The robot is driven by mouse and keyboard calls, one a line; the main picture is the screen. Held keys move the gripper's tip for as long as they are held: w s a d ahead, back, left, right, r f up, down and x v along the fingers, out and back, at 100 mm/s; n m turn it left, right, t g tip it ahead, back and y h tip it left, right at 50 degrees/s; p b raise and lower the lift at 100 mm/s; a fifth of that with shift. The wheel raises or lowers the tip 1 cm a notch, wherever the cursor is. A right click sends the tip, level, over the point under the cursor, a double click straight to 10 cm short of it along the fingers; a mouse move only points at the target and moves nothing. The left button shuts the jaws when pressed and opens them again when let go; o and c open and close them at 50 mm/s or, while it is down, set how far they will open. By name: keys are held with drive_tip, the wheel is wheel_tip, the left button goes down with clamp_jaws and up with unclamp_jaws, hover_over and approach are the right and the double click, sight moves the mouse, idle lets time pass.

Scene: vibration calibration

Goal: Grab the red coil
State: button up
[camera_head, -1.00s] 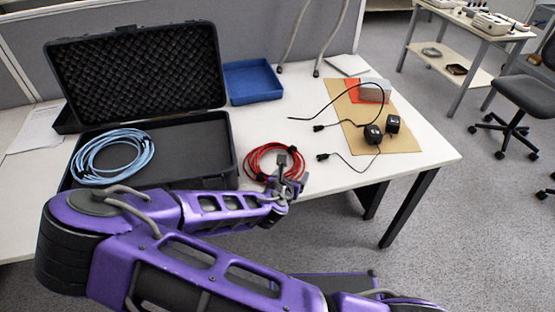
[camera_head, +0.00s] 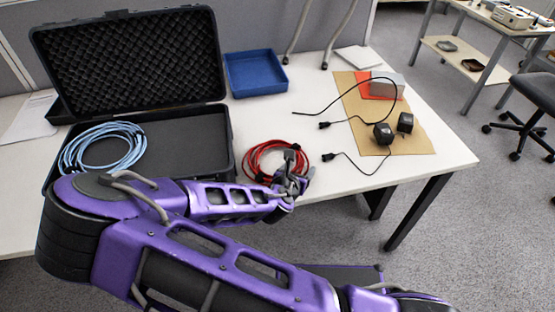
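The red coil (camera_head: 262,150) lies on the white table (camera_head: 345,178), just right of the open black case. It is a round bundle of red cable with dark ties. My gripper (camera_head: 290,162) is at the coil's right front edge and overlaps part of it in the picture. My purple arm reaches in from the lower left and hides the table's front edge there. The fingers are small and partly turned away, so I cannot tell whether they are open or touch the coil.
The open black case (camera_head: 226,140) holds a light blue coil (camera_head: 100,150). A blue tray (camera_head: 256,75) stands behind the red coil. A brown board (camera_head: 412,140) with two black sensors (camera_head: 383,134) and their cables lies to the right.

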clamp_jaws()
idle(1.2)
